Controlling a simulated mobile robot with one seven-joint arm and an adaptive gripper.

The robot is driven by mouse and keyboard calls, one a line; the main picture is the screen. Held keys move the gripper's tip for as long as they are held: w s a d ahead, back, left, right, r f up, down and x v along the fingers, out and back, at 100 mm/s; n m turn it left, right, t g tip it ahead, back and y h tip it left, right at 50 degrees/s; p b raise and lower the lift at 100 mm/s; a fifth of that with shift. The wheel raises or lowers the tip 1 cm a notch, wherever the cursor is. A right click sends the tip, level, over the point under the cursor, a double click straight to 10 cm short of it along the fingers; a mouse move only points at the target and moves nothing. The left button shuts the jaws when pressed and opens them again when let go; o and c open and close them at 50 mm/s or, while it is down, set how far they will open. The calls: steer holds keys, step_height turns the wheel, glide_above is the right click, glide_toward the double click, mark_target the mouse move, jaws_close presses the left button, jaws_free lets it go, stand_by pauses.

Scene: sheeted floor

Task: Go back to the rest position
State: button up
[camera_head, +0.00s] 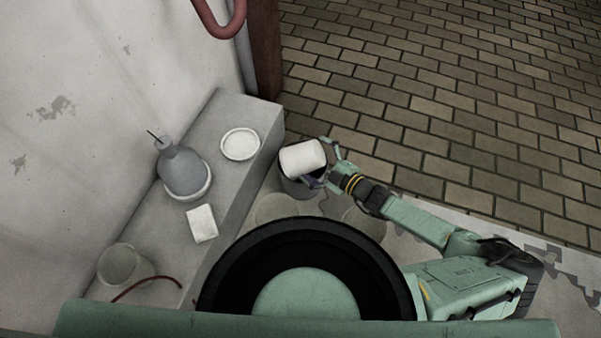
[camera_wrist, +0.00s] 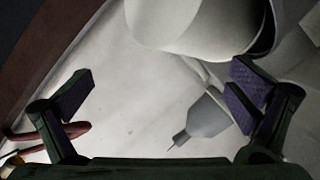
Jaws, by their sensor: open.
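My gripper (camera_head: 323,165) is stretched out to the right of the ledge, with its fingers just beside a white rounded object (camera_head: 302,157). In the wrist view my gripper (camera_wrist: 165,92) has its two fingers wide apart with nothing between them. The white object (camera_wrist: 190,25) shows beyond the fingers at the top of that view, partly cut off. It sits at the mouth of a dark bucket (camera_head: 295,190); whether it touches a finger I cannot tell.
A grey ledge (camera_head: 228,185) along the wall holds a white dish (camera_head: 240,144), a grey bottle (camera_head: 183,168), a small white block (camera_head: 202,223) and a translucent cup (camera_head: 118,264) near a red cable. Pale containers stand on the floor near my base. Brick floor (camera_head: 450,90) at upper right is clear.

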steer(key=shift+v, duration=1.4)
